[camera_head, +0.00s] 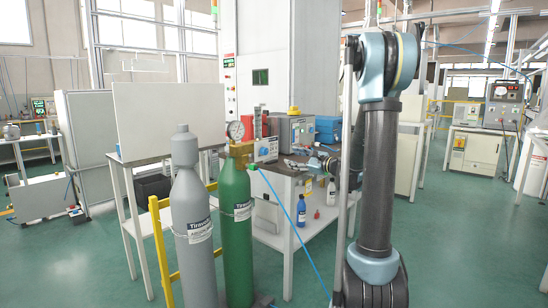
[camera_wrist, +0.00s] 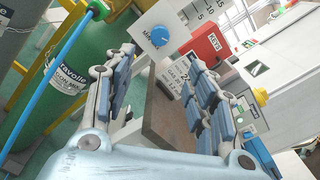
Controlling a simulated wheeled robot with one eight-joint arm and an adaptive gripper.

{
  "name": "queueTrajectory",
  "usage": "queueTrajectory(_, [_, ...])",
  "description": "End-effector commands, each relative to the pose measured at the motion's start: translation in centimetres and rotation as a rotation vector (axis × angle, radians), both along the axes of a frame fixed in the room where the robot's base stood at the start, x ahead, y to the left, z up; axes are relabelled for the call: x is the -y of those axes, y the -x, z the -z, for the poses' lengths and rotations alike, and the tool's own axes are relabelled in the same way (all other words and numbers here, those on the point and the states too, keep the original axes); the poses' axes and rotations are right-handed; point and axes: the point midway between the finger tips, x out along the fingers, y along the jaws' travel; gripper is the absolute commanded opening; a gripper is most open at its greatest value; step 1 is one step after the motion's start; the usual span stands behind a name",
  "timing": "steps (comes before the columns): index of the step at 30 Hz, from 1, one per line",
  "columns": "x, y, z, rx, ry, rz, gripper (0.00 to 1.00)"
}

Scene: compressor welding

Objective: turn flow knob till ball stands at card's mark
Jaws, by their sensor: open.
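In the wrist view a blue round knob (camera_wrist: 159,36) sits on a white block (camera_wrist: 145,20), with small lettering beside it. A white scale with numbers (camera_wrist: 203,10) rises beyond the block; I cannot make out a ball on it. A white card with black print (camera_wrist: 178,77) stands behind my right finger, partly covered by it. My gripper (camera_wrist: 157,64) is open and empty; the knob lies beyond the fingertips, in line with the gap and apart from them. In the head view my gripper (camera_head: 303,166) is small, over the bench, and the knob is not clear.
The green cylinder (camera_head: 237,230) with a round gauge (camera_head: 236,130) and the grey cylinder (camera_head: 192,240) stand at the bench's front left. A blue hose (camera_wrist: 50,88) runs past the left finger. A red box (camera_wrist: 208,46) stands beyond the card. A yellow rail (camera_head: 160,250) flanks the cylinders.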

Motion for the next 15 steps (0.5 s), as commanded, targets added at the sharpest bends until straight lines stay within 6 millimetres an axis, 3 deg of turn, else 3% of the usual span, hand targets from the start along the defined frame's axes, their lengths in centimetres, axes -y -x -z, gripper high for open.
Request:
queueTrajectory(2, [0.8, 0.8, 0.0, -0.008, -0.006, 0.001, 0.51])
queueTrajectory(5, [0.4, 0.5, -0.1, -0.012, -0.009, -0.002, 0.51])
queueTrajectory(15, [-4.0, -2.7, 0.0, -0.011, -0.009, -0.005, 0.51])
